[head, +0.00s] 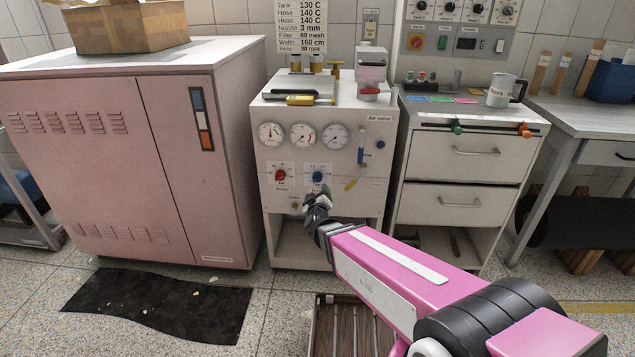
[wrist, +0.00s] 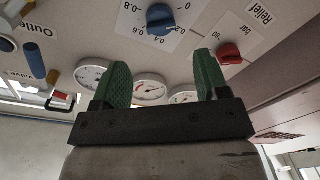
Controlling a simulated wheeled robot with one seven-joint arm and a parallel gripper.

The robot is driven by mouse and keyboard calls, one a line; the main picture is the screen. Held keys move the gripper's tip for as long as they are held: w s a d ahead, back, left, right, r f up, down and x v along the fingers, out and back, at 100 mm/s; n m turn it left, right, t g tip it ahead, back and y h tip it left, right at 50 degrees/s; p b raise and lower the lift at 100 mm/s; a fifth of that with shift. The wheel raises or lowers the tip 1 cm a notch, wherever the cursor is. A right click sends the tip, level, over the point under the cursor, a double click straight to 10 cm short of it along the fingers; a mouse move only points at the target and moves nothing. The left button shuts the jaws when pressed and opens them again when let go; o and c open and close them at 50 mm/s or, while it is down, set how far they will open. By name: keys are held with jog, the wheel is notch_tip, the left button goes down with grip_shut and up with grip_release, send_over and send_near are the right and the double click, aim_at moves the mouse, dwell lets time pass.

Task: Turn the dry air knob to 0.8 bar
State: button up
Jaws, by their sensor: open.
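The blue knob (head: 318,177) is on the front panel of the white cabinet, on a white scale plate. In the wrist view the blue knob (wrist: 160,18) shows upside down, with a scale from 0 to 0.8 around it. My gripper (head: 317,198) is just below the knob in the head view. In the wrist view my gripper (wrist: 162,66) has two green fingers spread apart with nothing between them, and the knob lies beyond their tips, not touched.
A red knob (head: 281,175) labelled Relief sits left of the blue one. Three gauges (head: 303,134) are above. A blue-handled valve (head: 361,147) and a yellow handle (head: 350,184) are at the right. The pink cabinet (head: 190,150) stands left, the drawer unit (head: 455,205) right.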

aim_at(318, 181)
jog(key=w, duration=0.9)
jog(key=shift+w+a, duration=0.15)
jog(key=shift+a, duration=0.2)
jog(key=c, duration=0.9)
